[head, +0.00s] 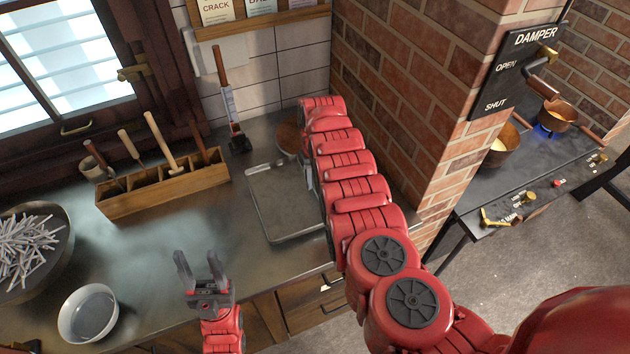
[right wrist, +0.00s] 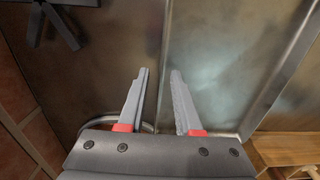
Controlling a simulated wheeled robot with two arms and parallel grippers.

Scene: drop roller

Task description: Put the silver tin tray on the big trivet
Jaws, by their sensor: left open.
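The silver tin tray (head: 280,215) lies flat on the metal counter, right of centre in the head view. My right arm covers its right side. My left gripper (head: 199,262) is open and empty near the counter's front edge, to the left of the tray. My right gripper (right wrist: 160,72) is open in the right wrist view, with bare metal between and beyond its fingers. The head view hides it behind my arm. A dark, spoked object (right wrist: 50,22) shows at the top left of the wrist view; I cannot tell whether it is the big trivet.
A round brown thing (head: 288,138) is partly hidden behind my right arm. A wooden tool rack (head: 165,192), a white bowl (head: 88,313) and a basin of pale sticks (head: 35,250) stand on the left. A brick pillar (head: 430,100) rises on the right.

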